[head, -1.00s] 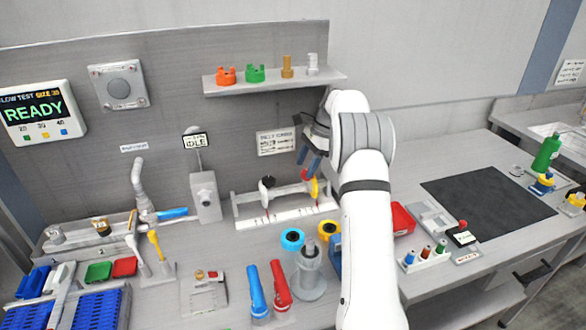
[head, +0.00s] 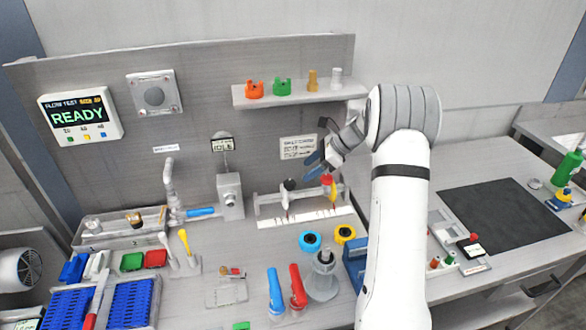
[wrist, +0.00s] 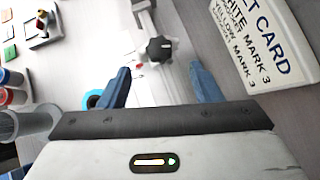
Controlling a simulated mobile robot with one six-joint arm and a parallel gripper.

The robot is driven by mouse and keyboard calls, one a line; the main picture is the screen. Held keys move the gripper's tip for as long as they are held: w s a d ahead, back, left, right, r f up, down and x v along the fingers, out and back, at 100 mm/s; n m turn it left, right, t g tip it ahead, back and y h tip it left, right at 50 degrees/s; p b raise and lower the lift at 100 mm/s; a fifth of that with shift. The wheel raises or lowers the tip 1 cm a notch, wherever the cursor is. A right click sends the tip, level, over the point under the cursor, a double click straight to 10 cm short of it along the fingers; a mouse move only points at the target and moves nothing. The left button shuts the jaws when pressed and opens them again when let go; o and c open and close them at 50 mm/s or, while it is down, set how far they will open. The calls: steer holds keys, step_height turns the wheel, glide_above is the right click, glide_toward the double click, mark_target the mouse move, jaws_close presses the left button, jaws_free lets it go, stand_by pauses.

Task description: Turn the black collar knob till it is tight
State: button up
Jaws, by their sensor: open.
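The black collar knob (head: 289,184) sits on the metal rail fixture (head: 262,207) against the back panel. In the wrist view the lobed black knob (wrist: 159,48) shows just beyond the fingertips, centred between the two blue fingers. A white mark shows on its face. My gripper (head: 313,165) is open and empty, tilted, above and to the right of the knob in the head view. In the wrist view my gripper (wrist: 160,70) has its fingers wide apart, and I see no contact with the knob.
A red and yellow part (head: 328,187) stands on the rail's right end, close to my gripper. A white card (wrist: 245,40) is on the panel. The shelf (head: 300,96) with coloured parts hangs above. Blue and yellow rings (head: 310,241) lie in front.

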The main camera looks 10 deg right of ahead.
mark_target(290, 182)
steer(key=shift+m, duration=0.3)
steer(key=p+x, duration=0.2)
steer(key=x, duration=0.5)
steer(key=shift+a+f, duration=0.2)
steer(key=shift+a, duration=0.15)
steer(key=c, duration=1)
steer(key=shift+w+n+g, duration=0.2)
steer(key=shift+n+g, duration=0.3)
steer(key=shift+n, duration=0.4)
steer(key=shift+n+g+y+b, duration=0.3)
steer(key=shift+n+g, duration=0.1)
steer(key=shift+n, duration=0.1)
